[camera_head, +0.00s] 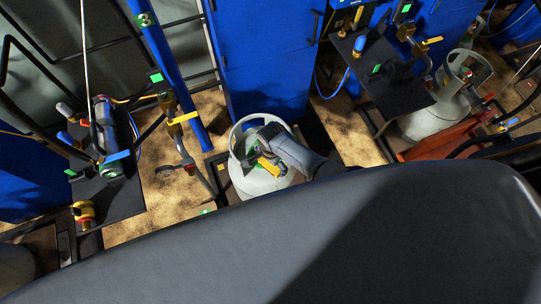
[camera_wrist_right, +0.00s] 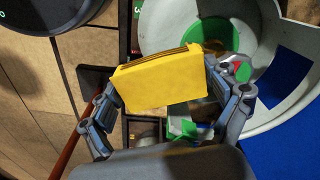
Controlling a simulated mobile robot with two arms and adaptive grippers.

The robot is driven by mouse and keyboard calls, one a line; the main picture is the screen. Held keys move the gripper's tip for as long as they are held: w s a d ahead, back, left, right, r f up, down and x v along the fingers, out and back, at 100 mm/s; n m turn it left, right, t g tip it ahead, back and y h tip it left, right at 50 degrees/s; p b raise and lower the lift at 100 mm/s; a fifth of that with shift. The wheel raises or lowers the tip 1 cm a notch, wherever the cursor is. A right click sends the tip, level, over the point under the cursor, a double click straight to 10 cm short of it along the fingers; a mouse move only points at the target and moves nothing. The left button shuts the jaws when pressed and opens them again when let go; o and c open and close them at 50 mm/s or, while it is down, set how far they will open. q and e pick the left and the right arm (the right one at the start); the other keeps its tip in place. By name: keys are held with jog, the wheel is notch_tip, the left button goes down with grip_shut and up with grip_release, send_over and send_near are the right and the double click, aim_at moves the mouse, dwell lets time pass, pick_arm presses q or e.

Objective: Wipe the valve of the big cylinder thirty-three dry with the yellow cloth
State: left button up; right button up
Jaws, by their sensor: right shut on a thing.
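A pale grey gas cylinder (camera_head: 247,183) with a ring collar (camera_head: 235,140) stands upright in the middle of the head view. My right gripper (camera_head: 265,158) reaches over its top from the right, shut on the folded yellow cloth (camera_head: 269,167). In the right wrist view the cloth (camera_wrist_right: 160,82) sits between both fingers. Beyond it is the cylinder's collar (camera_wrist_right: 160,30), with a green patch (camera_wrist_right: 210,34) and a brass-coloured part, probably the valve (camera_wrist_right: 214,47), partly hidden by the cloth. I cannot tell whether the cloth touches it. No number is readable on the cylinder. My left gripper is out of view.
A blue cabinet (camera_head: 262,65) stands behind the cylinder. A blue post (camera_head: 168,65) and a dark equipment stand (camera_head: 115,195) are at left. Another dark platform (camera_head: 385,85) and a second grey cylinder (camera_head: 432,118) in a red frame (camera_head: 425,145) are at right.

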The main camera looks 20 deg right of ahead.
jog(key=s+r+p, duration=0.1)
jog(key=s+p, duration=0.4)
jog(key=s, duration=0.2)
jog(key=shift+s+r+p, duration=0.15)
jog(key=shift+r+p, duration=0.15)
jog(key=shift+r, duration=0.1)
jog(key=shift+d, duration=0.15)
